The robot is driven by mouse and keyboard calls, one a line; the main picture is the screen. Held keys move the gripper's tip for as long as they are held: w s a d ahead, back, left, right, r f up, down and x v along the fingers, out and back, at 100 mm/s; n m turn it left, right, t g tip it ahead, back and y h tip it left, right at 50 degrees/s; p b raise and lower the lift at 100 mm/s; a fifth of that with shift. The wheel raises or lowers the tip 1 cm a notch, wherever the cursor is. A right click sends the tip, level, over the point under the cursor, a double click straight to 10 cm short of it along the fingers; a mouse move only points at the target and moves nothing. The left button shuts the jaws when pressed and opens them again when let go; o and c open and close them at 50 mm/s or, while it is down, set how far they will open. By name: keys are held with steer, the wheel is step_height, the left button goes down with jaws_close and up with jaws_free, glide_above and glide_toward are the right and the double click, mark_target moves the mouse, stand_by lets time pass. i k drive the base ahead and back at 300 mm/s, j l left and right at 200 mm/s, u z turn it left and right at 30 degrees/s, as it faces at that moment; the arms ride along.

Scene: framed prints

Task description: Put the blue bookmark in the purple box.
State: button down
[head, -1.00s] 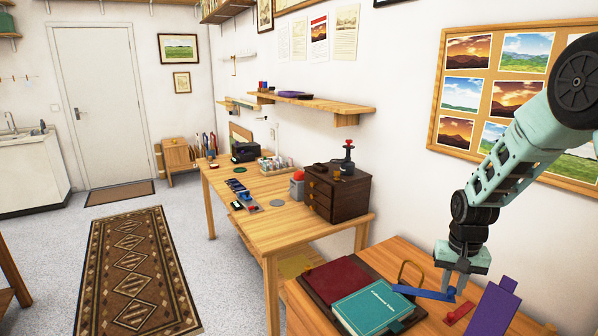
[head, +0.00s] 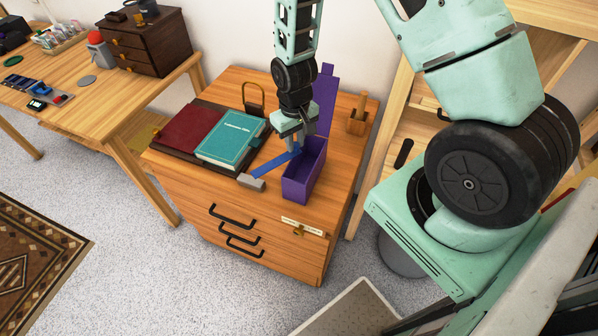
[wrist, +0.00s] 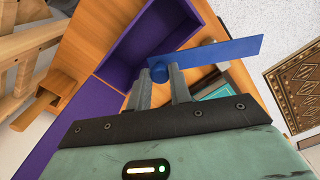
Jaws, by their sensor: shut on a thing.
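The blue bookmark (head: 270,166) is a flat strip held at one end by my gripper (head: 294,147), near the upper left rim of the purple box. It sticks out to the left and down in the head view. In the wrist view my gripper (wrist: 160,85) is shut at a round blue part at the end of the bookmark (wrist: 220,51). The purple box (head: 302,183) stands on the wooden cabinet with its lid (head: 326,98) raised. The open inside of the box (wrist: 150,35) shows empty in the wrist view. The bookmark's exact height is hard to tell.
A teal book (head: 230,138) and a dark red one (head: 193,128) lie left of the box. A grey block (head: 251,182) sits near the cabinet's front edge. A brass frame-like object (head: 254,98) stands behind, and a small wooden holder (head: 357,121) stands right.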

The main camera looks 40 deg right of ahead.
mark_target(308, 174)
steer(key=i+j+z, duration=0.2)
steer(key=j+z, duration=0.25)
steer(key=j, duration=0.8)
steer(key=j+z, duration=0.45)
steer(key=j, duration=0.8)
